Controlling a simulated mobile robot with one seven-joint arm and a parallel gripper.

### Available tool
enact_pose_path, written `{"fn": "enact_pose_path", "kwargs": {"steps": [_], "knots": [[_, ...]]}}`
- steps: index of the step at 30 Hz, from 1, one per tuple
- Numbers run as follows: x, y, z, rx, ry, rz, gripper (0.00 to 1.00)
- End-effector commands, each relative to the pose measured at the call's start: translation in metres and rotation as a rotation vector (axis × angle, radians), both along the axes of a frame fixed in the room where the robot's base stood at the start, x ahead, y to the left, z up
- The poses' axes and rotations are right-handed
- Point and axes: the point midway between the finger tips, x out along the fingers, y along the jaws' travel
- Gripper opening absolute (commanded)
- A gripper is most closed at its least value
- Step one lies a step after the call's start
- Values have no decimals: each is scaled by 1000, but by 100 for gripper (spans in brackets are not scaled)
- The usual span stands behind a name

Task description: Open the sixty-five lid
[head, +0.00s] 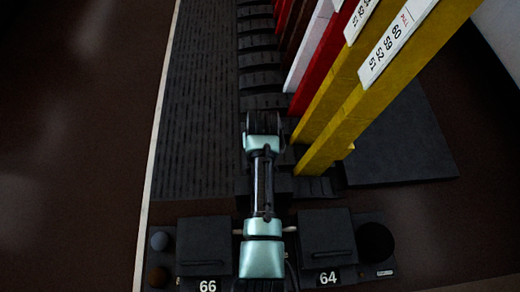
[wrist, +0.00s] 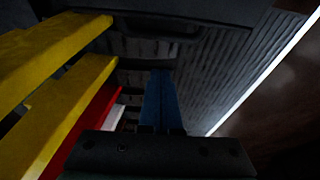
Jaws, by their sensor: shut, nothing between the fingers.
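In the head view my arm reaches away from me over the middle of the frame, and my gripper (head: 263,123) is at its far end, shut and empty. The number 65 does not show. My arm covers the gap between the lid marked 66 (head: 205,248) and the lid marked 64 (head: 328,240), which both look closed. In the wrist view my dark gripper body fills the bottom. Beyond is a dark surface with a curved handle-like slot (wrist: 160,30).
Yellow levers (head: 365,103) with number plates lean just right of my gripper, with red and white levers (head: 307,52) behind. The ribbed floor plate (head: 205,110) on the left is clear.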

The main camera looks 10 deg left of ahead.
Motion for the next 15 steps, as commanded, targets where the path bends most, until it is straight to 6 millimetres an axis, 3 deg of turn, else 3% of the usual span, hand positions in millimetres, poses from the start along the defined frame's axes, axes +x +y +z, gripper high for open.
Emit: {"fn": "enact_pose_path", "kwargs": {"steps": [1, 8, 15], "knots": [[3, 1, -15, 0, 0, 1, 0], [11, 5, -50, 1, 0, 1, 0], [-8, -2, -37, 1, -2, -2, 0]]}}
